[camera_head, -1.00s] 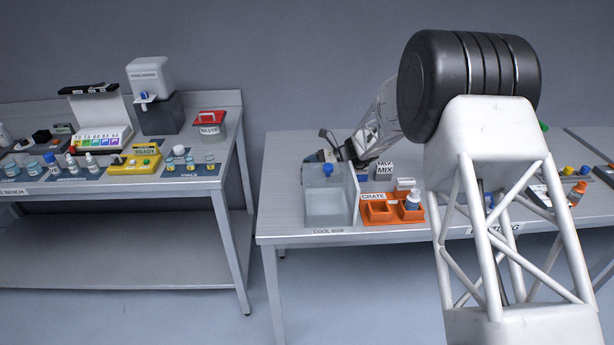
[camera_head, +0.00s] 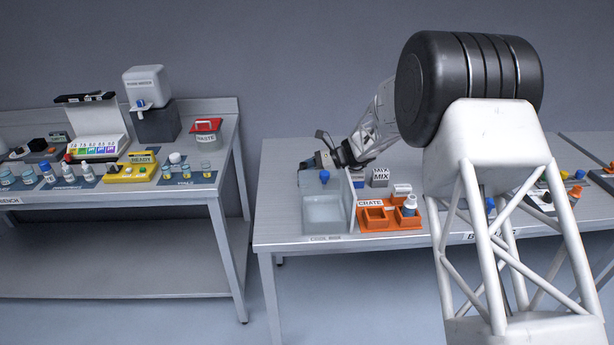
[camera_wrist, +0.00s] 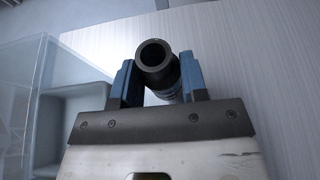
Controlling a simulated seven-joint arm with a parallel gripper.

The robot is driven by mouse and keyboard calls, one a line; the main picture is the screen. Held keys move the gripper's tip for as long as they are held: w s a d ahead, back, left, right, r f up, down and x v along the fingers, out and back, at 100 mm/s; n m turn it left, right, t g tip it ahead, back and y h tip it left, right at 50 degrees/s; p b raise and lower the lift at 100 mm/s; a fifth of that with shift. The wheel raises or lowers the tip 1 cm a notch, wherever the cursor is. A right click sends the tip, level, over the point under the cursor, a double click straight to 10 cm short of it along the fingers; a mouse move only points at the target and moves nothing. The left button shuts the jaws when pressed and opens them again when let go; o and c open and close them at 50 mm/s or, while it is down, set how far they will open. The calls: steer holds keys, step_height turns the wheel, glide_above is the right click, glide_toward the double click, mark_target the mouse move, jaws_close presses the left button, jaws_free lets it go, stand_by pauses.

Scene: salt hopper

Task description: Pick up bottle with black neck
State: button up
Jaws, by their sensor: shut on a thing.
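The bottle with a black neck (camera_wrist: 156,56) is between the blue fingers of my gripper (camera_wrist: 157,80) in the wrist view. Its open black mouth faces the camera, and a bluish body shows just below the neck; the rest is hidden. My gripper is shut on it. In the head view my gripper (camera_head: 318,160) is at the back edge of the clear cool bin (camera_head: 327,212), small and partly blocked by my own wrist. I cannot make out the bottle clearly there.
An orange crate (camera_head: 392,224) with a bottle (camera_head: 409,205) in its right part stands right of the bin. A mix box (camera_head: 380,177) is behind the crate. In the wrist view the bin's clear wall (camera_wrist: 30,80) is close on the left; bare table (camera_wrist: 265,70) lies right.

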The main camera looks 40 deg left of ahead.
steer(key=shift+r, duration=3.95)
